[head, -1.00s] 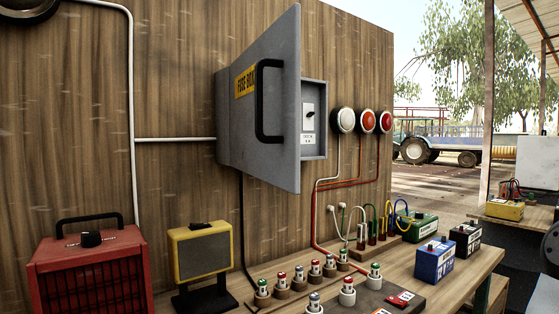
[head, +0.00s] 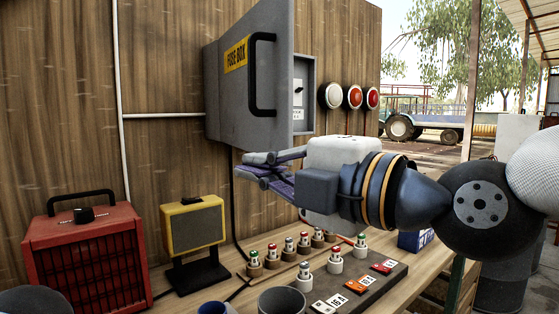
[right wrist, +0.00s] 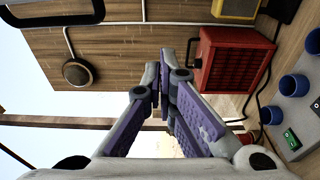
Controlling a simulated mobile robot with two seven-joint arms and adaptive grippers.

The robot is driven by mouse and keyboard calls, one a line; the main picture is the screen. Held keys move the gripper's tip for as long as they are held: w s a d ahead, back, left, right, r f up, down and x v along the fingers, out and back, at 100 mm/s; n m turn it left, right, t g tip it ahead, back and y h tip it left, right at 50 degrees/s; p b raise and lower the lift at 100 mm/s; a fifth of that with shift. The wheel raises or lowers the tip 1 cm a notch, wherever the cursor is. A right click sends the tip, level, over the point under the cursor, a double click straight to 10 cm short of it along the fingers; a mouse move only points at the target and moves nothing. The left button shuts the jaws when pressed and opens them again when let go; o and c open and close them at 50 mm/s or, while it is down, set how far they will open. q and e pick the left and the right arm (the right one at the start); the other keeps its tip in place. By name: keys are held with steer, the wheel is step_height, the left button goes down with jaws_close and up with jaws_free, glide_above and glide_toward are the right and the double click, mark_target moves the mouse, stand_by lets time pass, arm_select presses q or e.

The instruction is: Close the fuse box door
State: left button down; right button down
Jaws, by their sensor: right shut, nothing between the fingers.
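The grey fuse box (head: 214,105) is fixed to the wooden wall in the head view. Its door (head: 270,70) stands open, swung out from the wall, with a yellow label and a black bar handle (head: 262,75). Part of the box's inside with a switch shows to the right of the door. My right gripper (head: 250,170) reaches in from the right, just below the door, apart from the handle, its purple fingers pointing left. It is shut and empty. The right wrist view shows its fingers (right wrist: 168,85) close together and a dark handle at top left. My left gripper is out of view.
A red heater (head: 88,255) and a yellow lamp (head: 195,240) stand on the bench at left. Several fuses (head: 305,275) stand on the bench below my right arm. Three round lights (head: 354,97) sit on the wall to the right of the box.

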steer(key=w+d, duration=0.2)
steer(key=w, duration=0.1)
steer(key=shift+w+d, duration=0.1)
steer(key=shift+d, duration=0.1)
stand_by(0.3)
